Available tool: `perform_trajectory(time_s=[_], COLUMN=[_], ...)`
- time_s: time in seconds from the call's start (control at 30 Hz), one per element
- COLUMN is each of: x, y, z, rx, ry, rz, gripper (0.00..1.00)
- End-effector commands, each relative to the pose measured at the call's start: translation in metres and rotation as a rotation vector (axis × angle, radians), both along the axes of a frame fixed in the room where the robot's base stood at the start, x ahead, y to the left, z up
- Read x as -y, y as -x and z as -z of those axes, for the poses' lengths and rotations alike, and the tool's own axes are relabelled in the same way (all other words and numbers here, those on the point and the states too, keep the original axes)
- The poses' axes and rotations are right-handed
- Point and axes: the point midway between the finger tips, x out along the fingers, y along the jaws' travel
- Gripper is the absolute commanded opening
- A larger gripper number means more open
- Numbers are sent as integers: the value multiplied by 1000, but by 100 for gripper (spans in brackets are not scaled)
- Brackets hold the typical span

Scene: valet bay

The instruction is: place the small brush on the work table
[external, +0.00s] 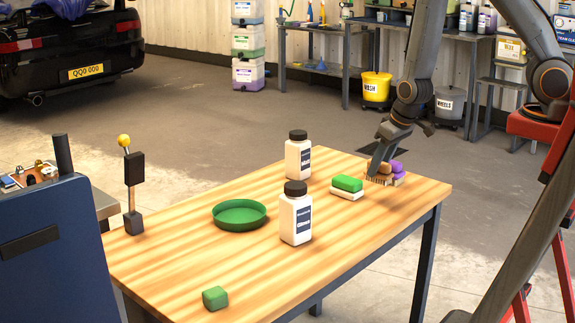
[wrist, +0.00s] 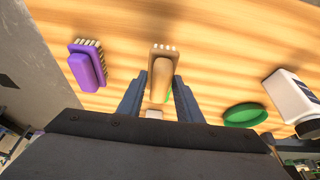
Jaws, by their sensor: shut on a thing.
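A small brush with a tan wooden back and pale bristles (wrist: 162,72) is between the fingers of my gripper (wrist: 158,90), which is shut on it. In the external view, my gripper (external: 377,160) points down at the far right corner of the work table (external: 180,265). The held brush (external: 379,180) is bristles down, at or just above the tabletop; I cannot tell if it touches. Fingers hide part of it. A purple brush (external: 397,168) lies just beside it on the table; it also shows at left in the wrist view (wrist: 88,70).
A green-topped sponge (external: 347,184) lies close left of the held brush. Two white bottles (external: 296,220) (external: 298,160), a green dish (external: 239,214), a green block (external: 215,298) and a yellow-knobbed upright tool (external: 134,185) stand on the table. The front right tabletop is clear.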

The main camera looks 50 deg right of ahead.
Motion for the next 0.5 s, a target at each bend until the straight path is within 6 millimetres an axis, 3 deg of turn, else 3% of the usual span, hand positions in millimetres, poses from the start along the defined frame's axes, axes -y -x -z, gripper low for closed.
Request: perform_trajectory(time_s=[0.1, 0.27, 0.5], x=[0, 0, 0], y=[0, 0, 0], z=[20, 28, 57], rx=[-2, -1, -3], ry=[0, 0, 1], rz=[-1, 0, -2], gripper=[10, 10, 10])
